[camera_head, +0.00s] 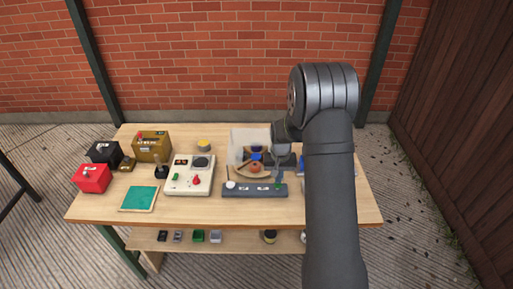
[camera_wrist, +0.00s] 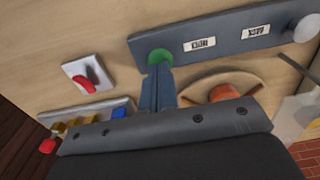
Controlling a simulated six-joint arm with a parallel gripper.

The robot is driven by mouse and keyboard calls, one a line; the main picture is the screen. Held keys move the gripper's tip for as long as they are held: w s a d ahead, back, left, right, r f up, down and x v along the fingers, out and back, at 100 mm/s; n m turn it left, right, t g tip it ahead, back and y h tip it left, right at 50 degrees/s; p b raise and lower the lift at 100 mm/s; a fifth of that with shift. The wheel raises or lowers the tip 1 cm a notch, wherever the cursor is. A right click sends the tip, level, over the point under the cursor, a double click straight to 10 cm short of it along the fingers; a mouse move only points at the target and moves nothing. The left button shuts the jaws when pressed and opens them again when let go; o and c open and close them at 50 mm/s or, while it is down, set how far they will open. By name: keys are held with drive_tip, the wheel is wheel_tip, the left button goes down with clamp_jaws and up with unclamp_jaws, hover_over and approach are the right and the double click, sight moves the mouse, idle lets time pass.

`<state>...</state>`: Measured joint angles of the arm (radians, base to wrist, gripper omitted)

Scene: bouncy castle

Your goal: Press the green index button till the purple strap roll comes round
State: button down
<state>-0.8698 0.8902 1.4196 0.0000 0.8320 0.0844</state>
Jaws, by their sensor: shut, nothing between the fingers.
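The green index button (camera_wrist: 158,55) is at one end of a dark blue-grey control bar (camera_wrist: 222,38); the bar also shows in the head view (camera_head: 254,191). My gripper (camera_wrist: 160,70) is shut and empty, its fingertips at the button's edge and covering part of it. I cannot tell whether the button is pressed down. In the head view my gripper (camera_head: 279,177) is above the bar's right end. Behind the bar is a round holder with an opening showing an orange roll (camera_head: 256,168) and a dark blue piece (camera_head: 257,156). No clearly purple roll shows.
A white knob (camera_head: 230,184) is at the bar's other end. Left of it stand a cream control box (camera_head: 190,178), a green mat (camera_head: 138,198), red (camera_head: 91,179) and black (camera_head: 104,153) boxes and a brass-coloured box (camera_head: 152,146). The front right table top is bare.

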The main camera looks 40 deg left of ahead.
drive_tip(key=shift+f, duration=1.25)
drive_tip(key=shift+r, duration=2.95)
idle(1.8)
